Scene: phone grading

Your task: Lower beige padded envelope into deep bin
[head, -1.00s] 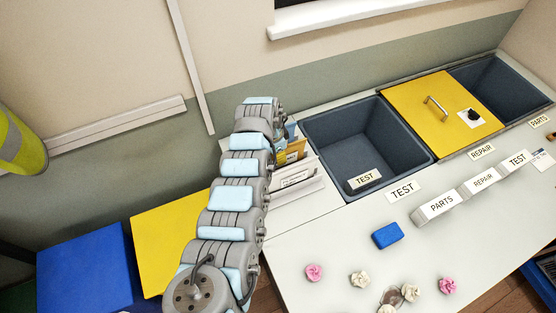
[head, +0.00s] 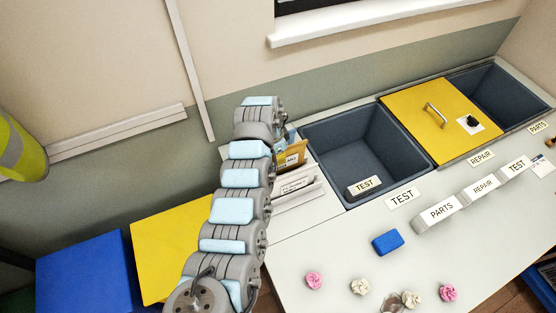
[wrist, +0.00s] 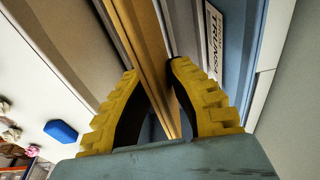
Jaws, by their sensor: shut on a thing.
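A tan, ochre-toned envelope (head: 293,158) stands upright among other flat items, just left of the open bin marked TEST (head: 322,150). In the wrist view, the edge of the tan envelope (wrist: 147,35) runs between the two yellow-ribbed fingers of my gripper (wrist: 151,67), which are closed on it. In the head view, my arm hides most of the gripper.
White envelopes or cards (head: 297,184) stand in front of the tan one. A yellow lid (head: 435,120) covers the middle bin; the bin at the far right (head: 495,92) is open. A blue block (head: 387,243) and several paper flowers lie on the white counter.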

